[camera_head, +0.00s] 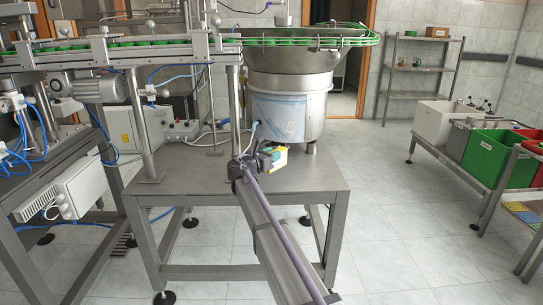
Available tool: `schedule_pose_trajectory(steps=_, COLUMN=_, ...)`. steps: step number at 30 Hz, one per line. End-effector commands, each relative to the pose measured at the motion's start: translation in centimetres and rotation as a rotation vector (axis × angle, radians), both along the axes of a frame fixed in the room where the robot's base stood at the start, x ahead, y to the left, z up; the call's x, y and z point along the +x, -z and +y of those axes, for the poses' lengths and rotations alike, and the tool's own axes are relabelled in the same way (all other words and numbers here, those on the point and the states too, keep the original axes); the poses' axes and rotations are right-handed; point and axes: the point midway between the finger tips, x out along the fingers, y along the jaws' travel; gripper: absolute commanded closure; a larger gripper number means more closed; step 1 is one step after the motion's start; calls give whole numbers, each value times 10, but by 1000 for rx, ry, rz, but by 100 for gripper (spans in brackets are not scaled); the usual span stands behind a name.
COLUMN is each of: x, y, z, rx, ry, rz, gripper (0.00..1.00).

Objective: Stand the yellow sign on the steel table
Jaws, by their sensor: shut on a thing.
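My gripper (262,160) is over the steel table (190,192), at the end of my long arm reaching up from the bottom of the picture. It is shut on the yellow sign (274,156), a small piece with yellow and pale blue-green areas that sticks out to the right of the jaws. The jaws hide part of the sign. I cannot tell whether its lower edge touches the table top. The front and left parts of the table top are bare.
A large steel feeder bowl on a drum (290,108) stands behind the gripper. A conveyor (120,52) with green caps runs above, on a steel post (234,108) near the gripper. Green (484,152) and red bins stand on a bench at right.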

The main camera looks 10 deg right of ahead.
Motion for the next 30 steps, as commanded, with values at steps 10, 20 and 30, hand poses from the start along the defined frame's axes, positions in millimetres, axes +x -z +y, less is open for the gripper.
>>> schedule_pose_trajectory(steps=10, x=0, y=52, z=0, rx=0, ry=0, rz=0, gripper=98)
schedule_pose_trajectory(steps=20, x=0, y=64, z=0, rx=0, ry=0, rz=0, gripper=98)
schedule_pose_trajectory(steps=30, x=0, y=66, z=0, rx=0, ry=0, rz=0, gripper=98)
